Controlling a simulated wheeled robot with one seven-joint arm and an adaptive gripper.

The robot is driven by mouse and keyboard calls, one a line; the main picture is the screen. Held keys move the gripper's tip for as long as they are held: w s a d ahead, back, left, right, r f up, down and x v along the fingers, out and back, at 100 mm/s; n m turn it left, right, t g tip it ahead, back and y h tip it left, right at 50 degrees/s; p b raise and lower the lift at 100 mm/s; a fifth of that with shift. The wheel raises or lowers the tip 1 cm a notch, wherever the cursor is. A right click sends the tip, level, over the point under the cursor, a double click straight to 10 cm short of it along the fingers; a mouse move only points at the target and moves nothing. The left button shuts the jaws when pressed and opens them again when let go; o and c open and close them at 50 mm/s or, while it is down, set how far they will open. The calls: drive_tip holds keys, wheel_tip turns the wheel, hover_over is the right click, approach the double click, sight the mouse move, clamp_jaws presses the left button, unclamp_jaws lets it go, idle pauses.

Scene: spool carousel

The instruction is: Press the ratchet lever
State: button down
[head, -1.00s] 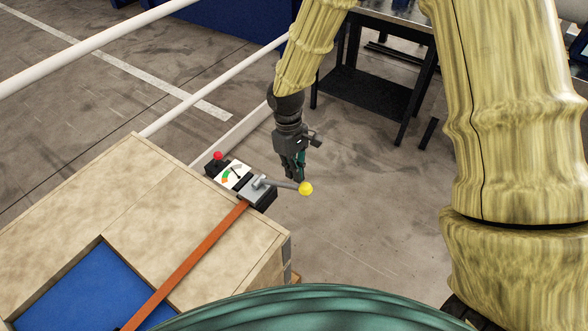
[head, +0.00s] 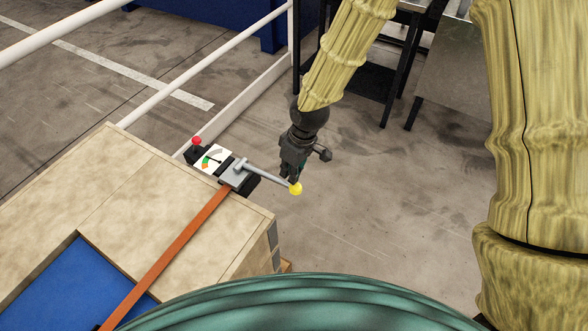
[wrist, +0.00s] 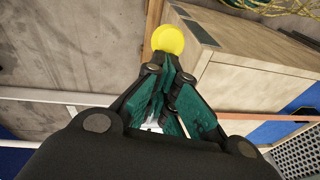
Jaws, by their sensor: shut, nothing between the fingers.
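The ratchet lever (head: 265,174) is a grey rod with a yellow ball knob (head: 295,188) at its free end. It comes from a grey ratchet block (head: 235,174) on the edge of a wooden crate and slants down to the right over the floor. My gripper (head: 292,179) is shut and empty, with its fingertips at the knob. In the wrist view the yellow knob (wrist: 168,40) shows just beyond the closed green-padded fingertips (wrist: 173,68). I cannot tell for sure whether they touch it.
An orange strap (head: 170,255) runs from the block across the wooden crate (head: 140,185), past a blue recess (head: 75,285). A gauge (head: 212,158) and a red button (head: 197,141) sit beside the block. White rails (head: 215,73) stand behind. The floor right of the crate is clear.

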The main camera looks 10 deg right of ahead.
drive_tip(key=shift+s+f, duration=0.2)
drive_tip(key=shift+f, duration=0.05)
wheel_tip(320, 180, up, 14)
drive_tip(key=w+d+p, duration=0.1)
drive_tip(key=shift+w+d+f, duration=0.15)
drive_tip(key=shift+w+f, duration=0.1)
drive_tip(key=shift+w, duration=0.15)
idle(0.4)
idle(1.7)
